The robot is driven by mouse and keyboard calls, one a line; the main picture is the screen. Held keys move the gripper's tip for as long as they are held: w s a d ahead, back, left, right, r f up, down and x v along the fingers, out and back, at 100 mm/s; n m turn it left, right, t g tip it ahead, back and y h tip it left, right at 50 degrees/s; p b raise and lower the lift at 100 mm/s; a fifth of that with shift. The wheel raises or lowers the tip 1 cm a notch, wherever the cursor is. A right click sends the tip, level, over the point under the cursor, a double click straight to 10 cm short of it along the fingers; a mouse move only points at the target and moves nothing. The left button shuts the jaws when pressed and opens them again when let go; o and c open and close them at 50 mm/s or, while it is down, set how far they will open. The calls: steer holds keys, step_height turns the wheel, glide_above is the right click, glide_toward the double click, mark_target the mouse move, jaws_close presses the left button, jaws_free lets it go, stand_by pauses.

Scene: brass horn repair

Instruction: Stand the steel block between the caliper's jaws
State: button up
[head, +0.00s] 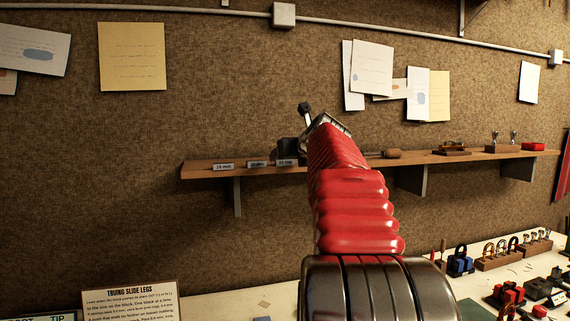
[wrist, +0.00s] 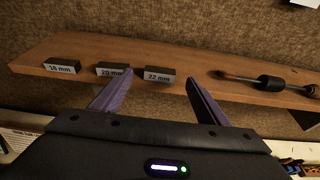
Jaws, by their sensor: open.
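Three small dark blocks with pale labels stand in a row on the wooden shelf: an 18 mm block (wrist: 62,67), a 20 mm block (wrist: 113,71) and a 22 mm block (wrist: 160,75). I cannot tell from their look which is the task's steel block. My gripper (wrist: 159,82) is open and empty in the wrist view. Its fingers point at the shelf, with the 22 mm block between the tips in the picture and apparently beyond them. The left fingertip overlaps the edge of the 20 mm block. In the head view my arm hides part of the shelf. I see no caliper.
The wooden shelf (head: 215,173) runs along a brown wall on brackets. A long-handled tool (wrist: 268,82) lies right of the blocks. Farther right are small stands and a red item (head: 533,146). The bench below holds padlock-like pieces (head: 461,260), blocks and a sign (head: 130,302).

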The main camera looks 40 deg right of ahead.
steer(key=shift+x, duration=2.6)
steer(key=shift+c, duration=0.5)
steer(key=c, duration=1.3)
steer(key=shift+o, duration=0.2)
steer(key=shift+s, duration=0.1)
steer(key=shift+r, duration=3.5)
steer(key=s+a, duration=0.4)
steer(key=s, duration=0.4)
steer(key=s+a, duration=0.5)
steer(key=s, duration=0.4)
steer(key=shift+s+a, duration=0.25)
steer(key=shift+a, duration=0.1)
steer(key=shift+f, duration=0.1)
